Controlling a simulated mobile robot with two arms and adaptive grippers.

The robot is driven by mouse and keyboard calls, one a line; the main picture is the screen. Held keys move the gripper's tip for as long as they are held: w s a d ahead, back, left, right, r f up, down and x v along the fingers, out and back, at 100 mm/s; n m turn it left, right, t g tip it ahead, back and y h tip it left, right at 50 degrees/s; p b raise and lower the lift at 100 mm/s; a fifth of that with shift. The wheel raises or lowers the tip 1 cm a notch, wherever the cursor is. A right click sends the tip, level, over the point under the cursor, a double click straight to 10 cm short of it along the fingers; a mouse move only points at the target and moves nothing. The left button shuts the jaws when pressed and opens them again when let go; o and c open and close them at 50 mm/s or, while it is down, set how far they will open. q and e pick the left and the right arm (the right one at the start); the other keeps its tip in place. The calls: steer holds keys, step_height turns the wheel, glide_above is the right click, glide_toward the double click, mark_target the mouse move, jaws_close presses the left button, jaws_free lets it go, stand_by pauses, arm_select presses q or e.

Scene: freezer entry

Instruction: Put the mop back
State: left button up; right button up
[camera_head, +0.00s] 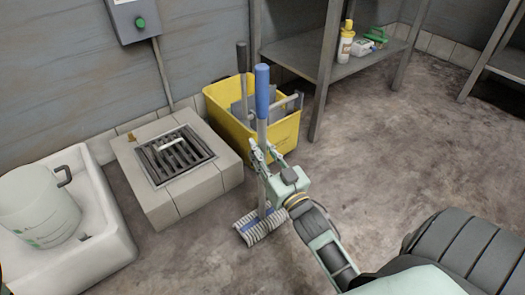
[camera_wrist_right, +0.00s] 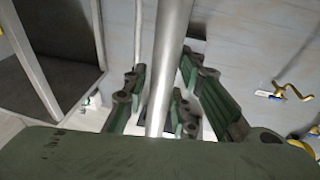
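The mop (camera_head: 262,90) stands nearly upright in the head view, with a blue grip at the top and a grey pole. Its striped mop head (camera_head: 260,226) rests on the floor in front of the yellow bucket (camera_head: 228,125). My right gripper (camera_head: 263,146) is at the pole below the blue grip. Its fingers look spread on both sides of the pole, with gaps showing. In the right wrist view the pole (camera_wrist_right: 170,60) runs between the green fingers. The far side of the contact is hidden. My left gripper is not in view.
A floor drain block with a grate (camera_head: 172,155) stands left of the bucket. A white basin (camera_head: 105,235) with a pale jug (camera_head: 38,212) is at far left. A metal shelf (camera_head: 300,52) with bottles stands behind right. The floor at right is clear.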

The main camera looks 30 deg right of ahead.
steer(key=shift+o, duration=0.9)
steer(key=shift+r, duration=0.15)
